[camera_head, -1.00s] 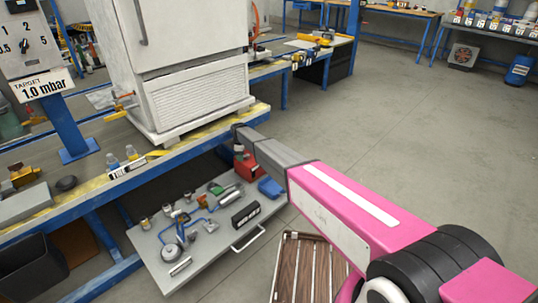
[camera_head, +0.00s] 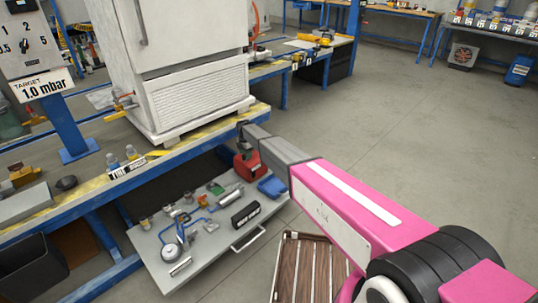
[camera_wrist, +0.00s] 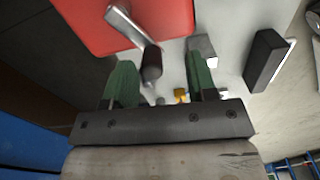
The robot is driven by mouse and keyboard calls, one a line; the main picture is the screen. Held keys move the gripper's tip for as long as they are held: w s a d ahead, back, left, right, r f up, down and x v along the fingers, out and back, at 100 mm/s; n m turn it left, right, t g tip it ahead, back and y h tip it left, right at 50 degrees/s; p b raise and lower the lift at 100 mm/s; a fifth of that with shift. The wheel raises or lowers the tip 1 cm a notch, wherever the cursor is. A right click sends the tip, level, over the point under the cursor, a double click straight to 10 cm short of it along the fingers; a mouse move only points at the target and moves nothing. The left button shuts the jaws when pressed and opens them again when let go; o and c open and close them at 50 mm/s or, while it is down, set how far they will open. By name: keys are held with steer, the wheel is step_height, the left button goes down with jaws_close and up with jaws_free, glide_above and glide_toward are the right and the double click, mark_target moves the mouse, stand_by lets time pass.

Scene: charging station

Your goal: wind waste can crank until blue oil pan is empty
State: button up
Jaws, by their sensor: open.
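The red waste can (camera_head: 248,166) stands on the grey tray, below the end of my arm. In the wrist view, the red can (camera_wrist: 90,22) fills the upper left. Its metal crank arm (camera_wrist: 128,24) ends in a dark handle (camera_wrist: 152,66). My gripper (camera_wrist: 160,72) is open, with its green fingers spread and the handle showing between them; I cannot tell whether they touch it. The blue oil pan (camera_head: 271,187) lies right of the can in the head view; its contents are too small to make out.
The grey pull-out tray (camera_head: 262,226) holds several small tools and parts, including a black box (camera_head: 245,215). The blue-framed bench (camera_head: 75,206) with a white cabinet (camera_head: 190,85) stands beside it. A slatted wooden crate (camera_head: 300,265) is at the front. The floor at right is clear.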

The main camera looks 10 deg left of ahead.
step_height(320, 180, up, 8)
steer(key=s+d+r+m, duration=0.2)
steer(key=s+d+m, duration=0.9)
steer(key=d+m, duration=0.2)
steer(key=shift+d, duration=1.25)
